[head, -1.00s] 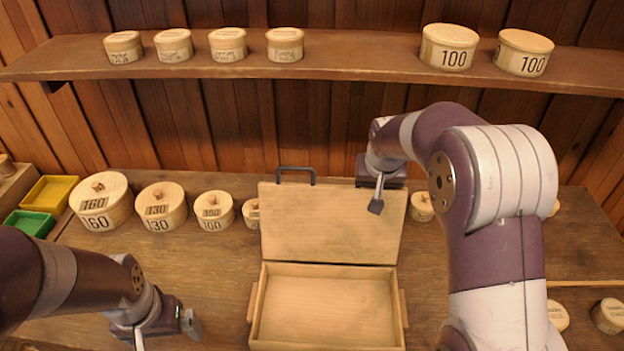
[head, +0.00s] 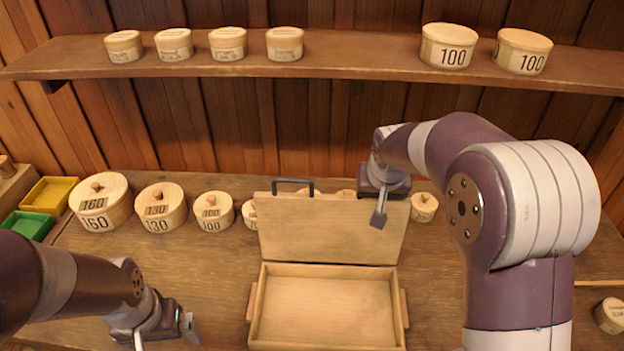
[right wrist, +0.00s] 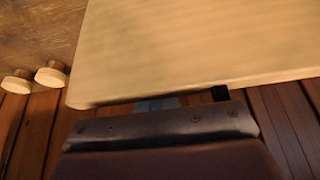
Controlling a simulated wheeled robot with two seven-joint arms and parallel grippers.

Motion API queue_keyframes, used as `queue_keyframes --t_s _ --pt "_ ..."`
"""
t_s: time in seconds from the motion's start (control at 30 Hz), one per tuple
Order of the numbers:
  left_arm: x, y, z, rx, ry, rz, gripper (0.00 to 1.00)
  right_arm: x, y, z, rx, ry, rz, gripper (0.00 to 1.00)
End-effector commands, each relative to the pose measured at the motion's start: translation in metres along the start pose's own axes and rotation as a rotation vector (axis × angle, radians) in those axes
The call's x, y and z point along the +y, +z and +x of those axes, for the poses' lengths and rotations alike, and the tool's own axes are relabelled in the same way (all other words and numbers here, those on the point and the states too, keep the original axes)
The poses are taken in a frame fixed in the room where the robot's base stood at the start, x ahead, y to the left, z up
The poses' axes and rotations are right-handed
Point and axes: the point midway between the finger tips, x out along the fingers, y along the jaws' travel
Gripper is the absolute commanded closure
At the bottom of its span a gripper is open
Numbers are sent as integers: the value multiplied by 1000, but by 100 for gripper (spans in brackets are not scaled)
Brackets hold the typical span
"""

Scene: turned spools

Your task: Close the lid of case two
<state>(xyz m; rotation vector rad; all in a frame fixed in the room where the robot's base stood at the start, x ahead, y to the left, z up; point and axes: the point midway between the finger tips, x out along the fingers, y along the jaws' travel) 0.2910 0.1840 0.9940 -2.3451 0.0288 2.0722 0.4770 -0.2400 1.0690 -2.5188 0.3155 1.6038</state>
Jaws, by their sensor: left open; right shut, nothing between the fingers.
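One shallow pale wooden case (head: 252,312) stands on the table, open and empty. Its lid (head: 325,232) is raised at the back, with a dark handle (head: 293,181) on its upper edge. No case number shows. My right gripper (head: 378,218) is shut and empty at the lid's upper right corner, its fingertips over the lid's face in the head view. In the right wrist view the lid (right wrist: 200,50) fills much of the picture, close by; whether they touch, I cannot tell. My left gripper (head: 190,328) is open and empty, left of the case.
Round lidded boxes (head: 161,208) stand left of and behind the case; another box (head: 609,315) is at far right. A yellow tray (head: 48,193) and green tray (head: 28,226) sit at left. A shelf (head: 330,66) with several boxes runs above.

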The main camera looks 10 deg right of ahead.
Motion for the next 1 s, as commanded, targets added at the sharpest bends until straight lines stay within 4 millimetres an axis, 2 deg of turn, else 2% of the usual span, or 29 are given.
queue_keyframes --t_s 0.03,1.0 --pt "0 0 4 0 0 0 0 1 21 14 -54 7 1 100" --pt "0 2 12 0 0 0 0 1 55 -1 -54 7 4 100"
